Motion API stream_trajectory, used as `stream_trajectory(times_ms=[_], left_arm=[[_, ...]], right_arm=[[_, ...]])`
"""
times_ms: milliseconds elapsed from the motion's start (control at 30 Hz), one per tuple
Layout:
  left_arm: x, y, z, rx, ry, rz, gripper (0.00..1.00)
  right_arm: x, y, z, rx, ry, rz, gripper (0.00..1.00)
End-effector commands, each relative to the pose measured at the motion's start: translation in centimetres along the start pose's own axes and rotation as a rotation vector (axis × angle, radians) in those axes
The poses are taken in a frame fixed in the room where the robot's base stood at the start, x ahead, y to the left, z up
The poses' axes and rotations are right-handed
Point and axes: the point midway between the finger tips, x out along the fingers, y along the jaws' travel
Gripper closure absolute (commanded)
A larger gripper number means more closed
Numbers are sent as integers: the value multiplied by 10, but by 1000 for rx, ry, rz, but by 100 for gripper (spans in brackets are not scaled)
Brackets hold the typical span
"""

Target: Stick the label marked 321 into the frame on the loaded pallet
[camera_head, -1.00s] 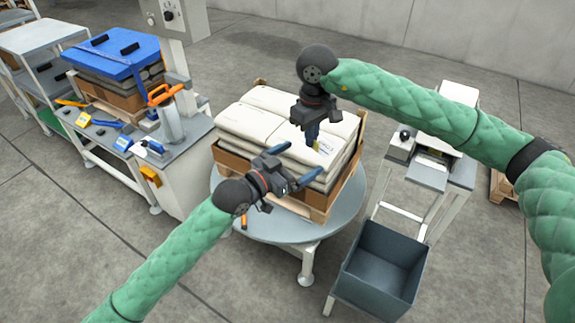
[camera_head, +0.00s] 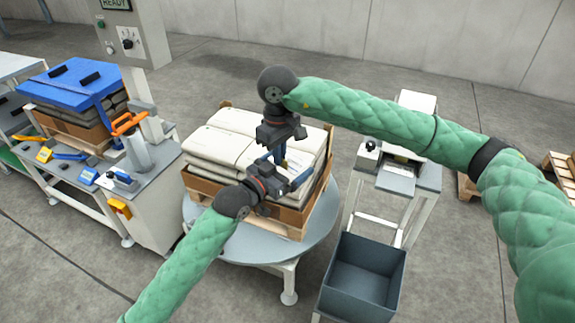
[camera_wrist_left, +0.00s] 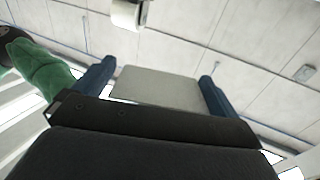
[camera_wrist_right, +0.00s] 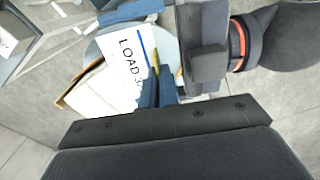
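The white label (camera_wrist_right: 130,62) shows large black print, "LOAD 3" with the rest hidden, and a blue stripe, in the right wrist view. My right gripper (camera_wrist_right: 158,88) is shut on its edge. In the head view this gripper (camera_head: 280,158) hangs over the front right of the loaded pallet, and the label is mostly hidden there. My left gripper (camera_head: 292,166) is open near the front of the load. Its spread blue fingers (camera_wrist_left: 155,85) show in the left wrist view with a grey surface between or behind them. The loaded pallet (camera_head: 222,192) carries pale sacks; I cannot make out the frame.
The pallet stands on a round grey turntable (camera_head: 240,243). A dark open bin (camera_head: 362,278) and a small stand (camera_head: 398,178) are at right. A bench (camera_head: 150,172) with tools and a blue-covered stack (camera_head: 68,88) are at left.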

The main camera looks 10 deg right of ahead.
Motion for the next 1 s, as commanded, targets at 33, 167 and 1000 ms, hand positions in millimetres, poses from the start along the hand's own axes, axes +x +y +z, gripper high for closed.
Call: stream_trajectory(times_ms=[33, 167, 1000], left_arm=[[0, 1, 0, 0, 0, 1, 16], [0, 2, 0, -1, 1, 2, 31], [0, 0, 0, 0, 1, 1, 31]], right_arm=[[0, 0, 0, 0, 1, 0, 100], [0, 0, -1, 1, 2, 1, 100], [-50, 1, -1, 0, 4, 2, 72]])
